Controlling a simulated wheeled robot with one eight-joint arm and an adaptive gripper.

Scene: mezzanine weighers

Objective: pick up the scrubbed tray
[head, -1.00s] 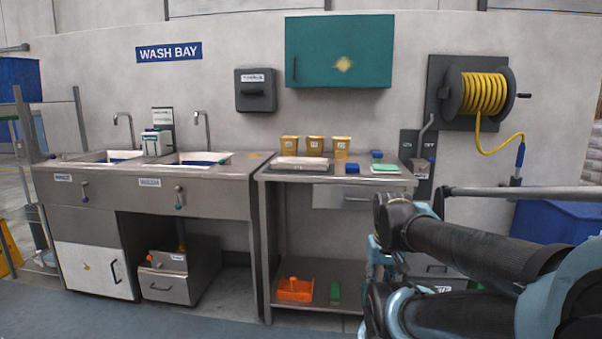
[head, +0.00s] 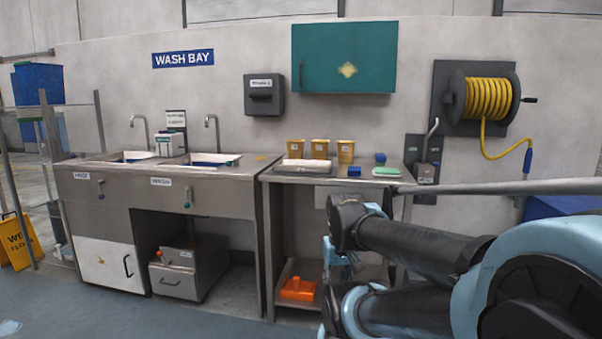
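A flat, pale tray-like item (head: 305,163) with a dark edge lies on the steel bench right of the sinks, in front of three yellow tubs. It is small in the picture, and I cannot tell whether it is the scrubbed tray. My arm's dark and light-blue links fill the lower right and cover part of the bench. I cannot make out my gripper's fingers in this view.
The steel bench (head: 290,178) also holds yellow tubs (head: 345,151), a blue block (head: 353,171) and a green pad (head: 386,172). Two sinks (head: 212,159) stand left. A yellow wet-floor sign (head: 20,240) stands far left. The floor in front is mostly clear.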

